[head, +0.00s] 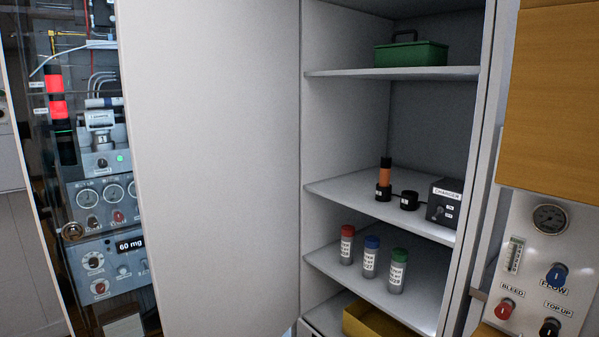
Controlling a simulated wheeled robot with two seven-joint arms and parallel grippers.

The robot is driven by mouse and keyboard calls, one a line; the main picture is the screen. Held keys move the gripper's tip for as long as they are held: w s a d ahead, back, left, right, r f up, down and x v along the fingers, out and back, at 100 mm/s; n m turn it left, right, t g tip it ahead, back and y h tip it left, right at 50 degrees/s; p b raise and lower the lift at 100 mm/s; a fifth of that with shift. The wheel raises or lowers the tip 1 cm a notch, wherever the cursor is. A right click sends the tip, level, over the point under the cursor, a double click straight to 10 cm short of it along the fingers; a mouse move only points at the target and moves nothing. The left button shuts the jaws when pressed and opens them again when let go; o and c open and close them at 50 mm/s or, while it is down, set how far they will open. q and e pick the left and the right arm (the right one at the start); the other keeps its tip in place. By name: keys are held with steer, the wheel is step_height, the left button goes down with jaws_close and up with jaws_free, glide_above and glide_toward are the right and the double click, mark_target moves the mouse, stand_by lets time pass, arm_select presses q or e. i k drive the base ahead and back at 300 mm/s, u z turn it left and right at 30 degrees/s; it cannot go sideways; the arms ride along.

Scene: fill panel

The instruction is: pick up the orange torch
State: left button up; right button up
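The orange torch (385,175) stands upright on the middle shelf of an open cabinet in the head view. It has an orange body with a black top and a wider black part at its base. A small black round piece (409,200) sits just to its right, next to a dark box labelled CHARGER (441,207). Neither of my grippers shows in this view.
A green toolbox (410,54) is on the shelf above. Red-, blue- and green-capped bottles (370,259) stand on the shelf below, over a yellow bin (372,322). The white door (215,170) stands left of the opening; a valve panel (541,262) is at right.

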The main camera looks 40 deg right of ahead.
mark_target(386, 162)
steer(key=z, duration=0.25)
steer(key=i, duration=1.15)
steer(key=z, duration=0.75)
